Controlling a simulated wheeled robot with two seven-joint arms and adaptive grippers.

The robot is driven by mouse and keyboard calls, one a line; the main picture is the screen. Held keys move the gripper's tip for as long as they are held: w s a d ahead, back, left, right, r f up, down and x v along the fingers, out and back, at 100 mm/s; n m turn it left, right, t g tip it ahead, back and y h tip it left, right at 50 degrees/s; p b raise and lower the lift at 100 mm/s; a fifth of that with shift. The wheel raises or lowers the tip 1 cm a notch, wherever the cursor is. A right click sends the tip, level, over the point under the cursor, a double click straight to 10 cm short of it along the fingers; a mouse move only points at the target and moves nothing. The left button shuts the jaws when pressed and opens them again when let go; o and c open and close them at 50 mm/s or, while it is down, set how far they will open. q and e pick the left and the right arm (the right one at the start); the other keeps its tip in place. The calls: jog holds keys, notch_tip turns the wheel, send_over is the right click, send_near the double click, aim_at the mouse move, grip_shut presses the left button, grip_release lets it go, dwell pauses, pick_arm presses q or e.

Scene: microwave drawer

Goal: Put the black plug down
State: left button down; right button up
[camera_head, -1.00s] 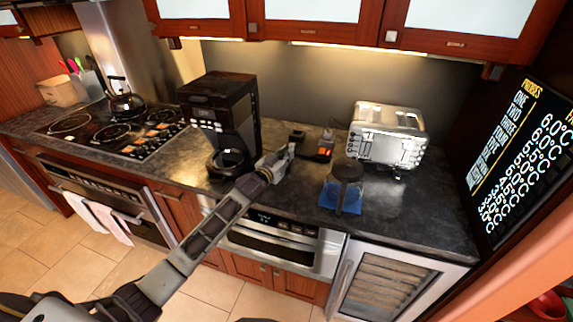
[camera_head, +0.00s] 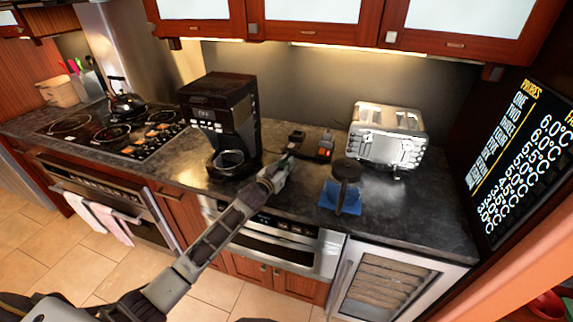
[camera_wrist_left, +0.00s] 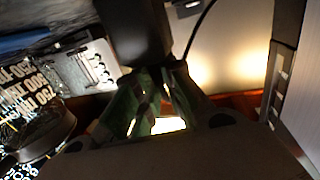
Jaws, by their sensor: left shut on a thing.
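My left gripper (camera_head: 287,158) is over the dark counter, to the right of the coffee maker, with its fingers pointing toward the back wall. In the left wrist view the gripper (camera_wrist_left: 158,82) is shut on the black plug (camera_wrist_left: 139,32), a dark block at the fingertips. A thin black cord shows beside it. In the head view the plug is small and hard to tell from the gripper and the dark items behind. Whether it touches the counter cannot be told. My right gripper is not in view.
A black coffee maker (camera_head: 222,118) stands close to the left. A small block with a red light (camera_head: 326,148) and a dark block (camera_head: 297,137) lie behind the gripper. A silver toaster (camera_head: 386,137) and a lidded jar on blue (camera_head: 344,185) stand to the right. Counter (camera_head: 415,215) is bare at front right.

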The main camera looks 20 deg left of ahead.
pick_arm(q)
jog(key=shift+f, duration=0.1)
jog(key=c, duration=1.5)
grip_release()
jog(key=shift+s+a, duration=0.15)
jog(key=shift+s, duration=0.5)
jog(key=shift+b+v, duration=0.55)
jog(key=shift+v, duration=4.8)
